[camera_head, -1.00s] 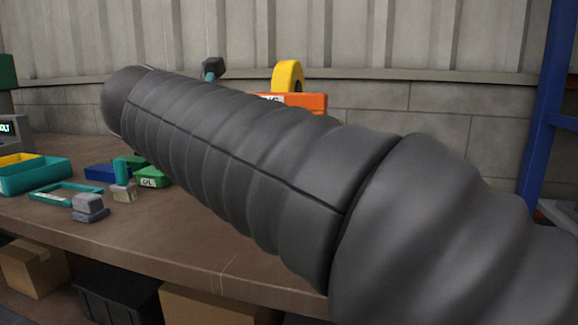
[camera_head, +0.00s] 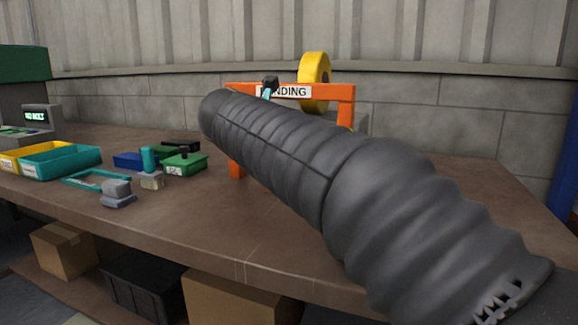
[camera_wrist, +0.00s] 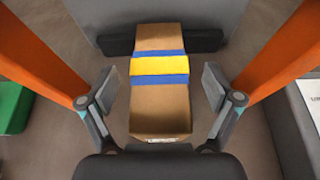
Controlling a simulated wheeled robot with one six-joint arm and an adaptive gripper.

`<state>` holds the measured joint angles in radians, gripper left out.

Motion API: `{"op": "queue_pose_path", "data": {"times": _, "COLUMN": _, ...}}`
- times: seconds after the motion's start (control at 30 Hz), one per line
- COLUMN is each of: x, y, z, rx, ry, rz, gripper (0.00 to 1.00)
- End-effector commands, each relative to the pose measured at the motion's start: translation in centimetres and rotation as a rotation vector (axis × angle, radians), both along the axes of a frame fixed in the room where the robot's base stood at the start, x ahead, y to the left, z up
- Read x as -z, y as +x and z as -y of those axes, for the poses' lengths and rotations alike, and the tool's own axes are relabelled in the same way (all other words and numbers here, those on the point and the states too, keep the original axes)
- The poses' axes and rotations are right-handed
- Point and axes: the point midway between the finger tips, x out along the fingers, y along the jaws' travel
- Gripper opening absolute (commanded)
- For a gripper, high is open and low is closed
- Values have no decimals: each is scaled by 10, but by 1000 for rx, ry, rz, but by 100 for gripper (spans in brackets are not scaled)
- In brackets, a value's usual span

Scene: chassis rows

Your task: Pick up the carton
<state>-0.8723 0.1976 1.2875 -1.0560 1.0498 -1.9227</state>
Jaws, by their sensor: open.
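The carton (camera_wrist: 160,105) is a brown box with a blue, yellow and blue band across it. In the wrist view it lies in the middle, long side running away from me. My gripper (camera_wrist: 159,89) is open, with one grey finger pad on each side of the carton. A gap shows between each pad and the carton. In the head view the carton is not visible, and my dark ribbed arm covers much of the bench.
An orange frame (camera_head: 343,92) with a sign and yellow roll (camera_head: 314,82) stands on the bench (camera_head: 200,215). Orange bars flank my gripper in the wrist view. A green bin (camera_wrist: 12,105) is at left. Teal tray (camera_head: 55,160) and small parts stand left; brown boxes sit below.

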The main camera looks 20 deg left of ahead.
Motion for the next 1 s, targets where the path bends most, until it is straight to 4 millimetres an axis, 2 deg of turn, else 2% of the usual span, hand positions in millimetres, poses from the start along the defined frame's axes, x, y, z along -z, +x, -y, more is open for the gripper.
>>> {"op": "queue_pose_path", "data": {"times": 0.17, "x": 10, "y": 22, "z": 1, "rx": 2, "ry": -1, "rz": 0, "gripper": 90}}
{"op": "queue_pose_path", "data": {"times": 0.4, "x": 10, "y": 24, "z": 1, "rx": -1, "ry": 0, "rz": 0, "gripper": 90}}
{"op": "queue_pose_path", "data": {"times": 0.47, "x": 10, "y": 24, "z": 1, "rx": -1, "ry": 0, "rz": 0, "gripper": 77}}
{"op": "queue_pose_path", "data": {"times": 0.7, "x": 11, "y": 24, "z": 1, "rx": -1, "ry": 0, "rz": 0, "gripper": 17}}
{"op": "queue_pose_path", "data": {"times": 0.77, "x": 11, "y": 24, "z": 1, "rx": -1, "ry": 0, "rz": 0, "gripper": 5}}
{"op": "queue_pose_path", "data": {"times": 0.8, "x": 9, "y": 24, "z": 1, "rx": -1, "ry": 1, "rz": 2, "gripper": 0}}
{"op": "queue_pose_path", "data": {"times": 1.0, "x": 9, "y": 24, "z": 1, "rx": -1, "ry": 1, "rz": 2, "gripper": 0}}
